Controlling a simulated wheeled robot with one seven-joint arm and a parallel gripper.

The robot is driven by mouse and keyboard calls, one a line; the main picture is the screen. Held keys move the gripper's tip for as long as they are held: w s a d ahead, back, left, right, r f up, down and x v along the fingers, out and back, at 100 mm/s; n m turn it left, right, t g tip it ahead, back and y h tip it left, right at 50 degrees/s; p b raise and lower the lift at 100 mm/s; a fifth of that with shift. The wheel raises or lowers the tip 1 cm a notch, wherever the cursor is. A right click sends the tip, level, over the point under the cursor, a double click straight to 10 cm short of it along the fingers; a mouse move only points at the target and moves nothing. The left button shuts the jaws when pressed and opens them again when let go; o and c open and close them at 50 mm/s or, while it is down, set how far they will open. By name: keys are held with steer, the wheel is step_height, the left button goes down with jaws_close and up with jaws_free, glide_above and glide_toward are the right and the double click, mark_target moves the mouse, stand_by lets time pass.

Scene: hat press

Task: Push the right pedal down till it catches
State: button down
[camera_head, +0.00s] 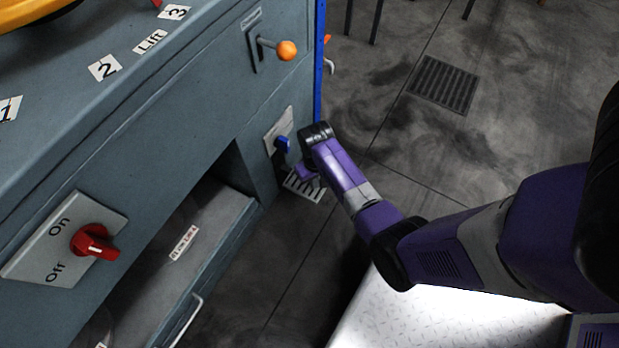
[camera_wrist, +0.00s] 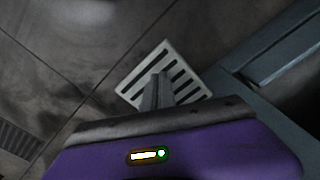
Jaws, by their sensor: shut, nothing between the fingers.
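The right pedal (camera_head: 307,190) is a pale slotted plate low at the right end of the blue-grey machine, partly covered by my gripper in the head view. In the wrist view the pedal (camera_wrist: 165,60) lies just beyond my fingertips, with its slots and pale rim in sight. My gripper (camera_wrist: 158,78) is shut and empty, and its fingers overlap the near part of the pedal there. In the head view my gripper (camera_head: 296,176) is small and partly hidden behind my wrist. I cannot tell whether the fingers touch the pedal or how far down it is.
A blue lever (camera_head: 282,143) sits in a pale plate on the machine's front, close to my wrist. An orange-knobbed lever (camera_head: 286,50) is above it. A red On/Off knob (camera_head: 94,242) and an open shelf (camera_head: 190,240) are to the left. A floor drain (camera_head: 443,84) lies right.

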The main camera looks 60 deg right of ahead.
stand_by(0.5)
steer(key=shift+f+b, duration=5.6)
steer(key=shift+f, duration=2)
steer(key=shift+r, duration=0.1)
step_height(320, 180, up, 6)
steer(key=p, duration=0.6)
